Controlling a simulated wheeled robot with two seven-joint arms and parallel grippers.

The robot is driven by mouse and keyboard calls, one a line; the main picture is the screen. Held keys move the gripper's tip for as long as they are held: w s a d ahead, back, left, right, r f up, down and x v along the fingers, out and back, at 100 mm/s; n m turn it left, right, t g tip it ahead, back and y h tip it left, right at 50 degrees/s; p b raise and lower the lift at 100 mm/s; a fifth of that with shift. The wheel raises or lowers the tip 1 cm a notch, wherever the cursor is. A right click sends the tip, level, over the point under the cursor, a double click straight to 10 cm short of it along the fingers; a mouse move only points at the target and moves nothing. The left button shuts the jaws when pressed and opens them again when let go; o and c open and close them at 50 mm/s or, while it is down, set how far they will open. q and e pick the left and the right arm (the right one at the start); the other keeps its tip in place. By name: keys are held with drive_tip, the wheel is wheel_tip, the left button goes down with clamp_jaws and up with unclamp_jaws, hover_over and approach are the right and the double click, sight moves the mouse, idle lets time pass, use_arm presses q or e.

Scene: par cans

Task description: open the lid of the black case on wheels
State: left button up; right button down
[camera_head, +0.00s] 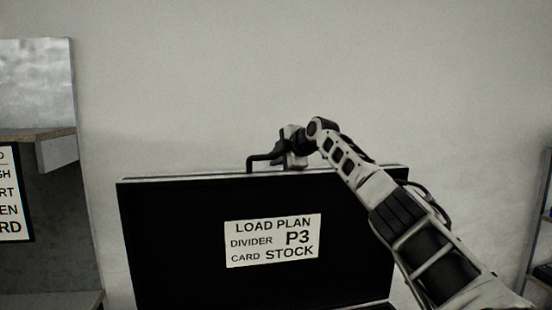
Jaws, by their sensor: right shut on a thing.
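The black case's lid (170,235) stands raised, about upright, with its broad black face toward me and a light metal rim along its top edge. A white label (272,241) on that face reads "LOAD PLAN DIVIDER P3 CARD STOCK". A dark handle (254,160) sticks up from the lid's top edge. My right gripper (283,157) is shut on this handle, its arm reaching in from the lower right across the lid's right side. The case's body and wheels are almost wholly below the picture. My left gripper is out of view.
A plain grey wall (200,70) stands behind the lid. At the left is a shelf unit (50,134) with a partly cut-off sign (14,195). Another rack (540,240) shows at the right edge. The space above the lid is clear.

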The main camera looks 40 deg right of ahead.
drive_tip(key=c, duration=1.4)
unclamp_jaws()
drive_tip(key=shift+a, duration=0.1)
drive_tip(key=shift+o, duration=0.2)
drive_tip(key=shift+s+r+b, duration=0.1)
drive_tip(key=shift+s+b, duration=0.3)
drive_tip(key=shift+s, duration=0.1)
use_arm(q)
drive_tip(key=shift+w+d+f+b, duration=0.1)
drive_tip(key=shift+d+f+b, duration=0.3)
drive_tip(key=shift+b, duration=0.6)
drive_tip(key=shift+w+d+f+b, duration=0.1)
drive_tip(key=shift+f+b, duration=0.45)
drive_tip(key=shift+b, duration=0.4)
use_arm(e)
drive_tip(key=v, duration=1.5)
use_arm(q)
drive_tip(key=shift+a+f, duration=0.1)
use_arm(e)
drive_tip(key=shift+w+r, duration=0.1)
drive_tip(key=shift+w, duration=0.05)
